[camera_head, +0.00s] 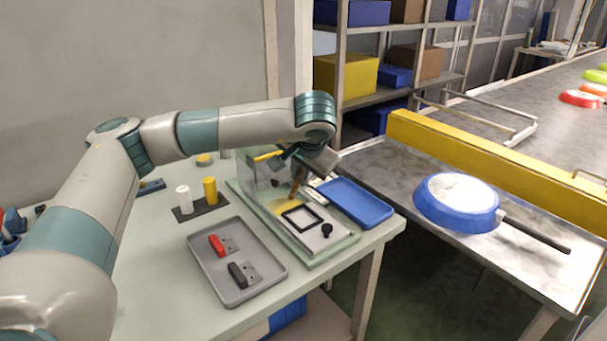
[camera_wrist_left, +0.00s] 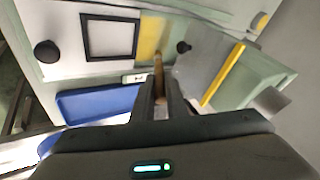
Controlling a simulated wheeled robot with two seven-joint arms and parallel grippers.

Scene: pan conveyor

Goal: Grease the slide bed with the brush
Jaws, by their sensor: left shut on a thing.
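The brush (camera_head: 297,186) is brown and thin; my left gripper (camera_head: 300,168) is shut on its upper part and points down over the pale fixture. The brush also shows between the fingers in the left wrist view (camera_wrist_left: 158,68). Its lower end is at a yellow patch (camera_head: 282,205) on the slide bed (camera_head: 268,195); I cannot tell whether it touches. The patch shows in the left wrist view (camera_wrist_left: 149,42). A light plate with a black square frame (camera_head: 302,217) and a black knob (camera_head: 327,230) sits on the fixture's near end. My right gripper is not in view.
A clear guard with a yellow edge (camera_wrist_left: 222,78) stands beside the bed. A blue tray (camera_head: 357,202) lies to the right. A grey tray (camera_head: 212,260) holds a red and a black part. White and yellow bottles (camera_head: 210,190) stand left. A blue pan (camera_head: 455,203) rests by the conveyor.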

